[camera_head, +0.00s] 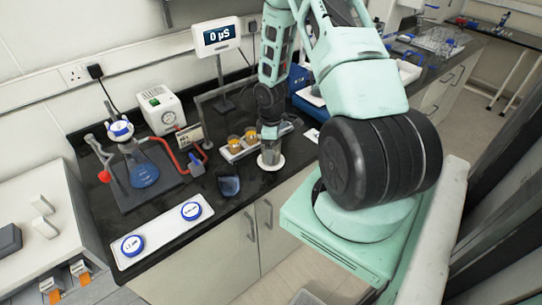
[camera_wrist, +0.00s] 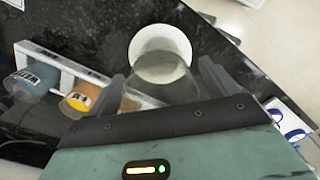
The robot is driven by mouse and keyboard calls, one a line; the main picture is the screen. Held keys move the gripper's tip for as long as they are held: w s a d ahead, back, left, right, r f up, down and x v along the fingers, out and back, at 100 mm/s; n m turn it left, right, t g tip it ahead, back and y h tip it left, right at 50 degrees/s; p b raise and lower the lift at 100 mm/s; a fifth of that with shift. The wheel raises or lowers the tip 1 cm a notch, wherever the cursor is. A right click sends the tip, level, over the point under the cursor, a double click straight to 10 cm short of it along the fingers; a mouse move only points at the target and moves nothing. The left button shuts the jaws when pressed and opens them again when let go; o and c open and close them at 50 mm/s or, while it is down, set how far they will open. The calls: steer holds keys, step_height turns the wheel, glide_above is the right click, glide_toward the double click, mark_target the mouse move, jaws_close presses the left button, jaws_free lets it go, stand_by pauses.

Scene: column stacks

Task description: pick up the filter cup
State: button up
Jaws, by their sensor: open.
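A clear greyish cup (camera_head: 270,148), which I take for the filter cup, stands upright on a white round disc (camera_head: 271,162) near the front edge of the black bench. My gripper (camera_head: 269,132) is directly above it, pointing down. In the wrist view the cup (camera_wrist: 168,78) shows between my two open fingers (camera_wrist: 163,75), with the white disc (camera_wrist: 160,40) around its far end. I cannot tell whether either finger touches it. The cup's near part is hidden by my gripper body.
A dark blue scoop-like piece (camera_head: 229,186) lies left of the disc. Further left are a flask (camera_head: 143,174) with red tubing, a pump box (camera_head: 161,109) and a white tray (camera_head: 161,233).

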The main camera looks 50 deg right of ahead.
steer(key=c, duration=1.3)
steer(key=shift+c, duration=0.2)
steer(key=shift+r, duration=0.15)
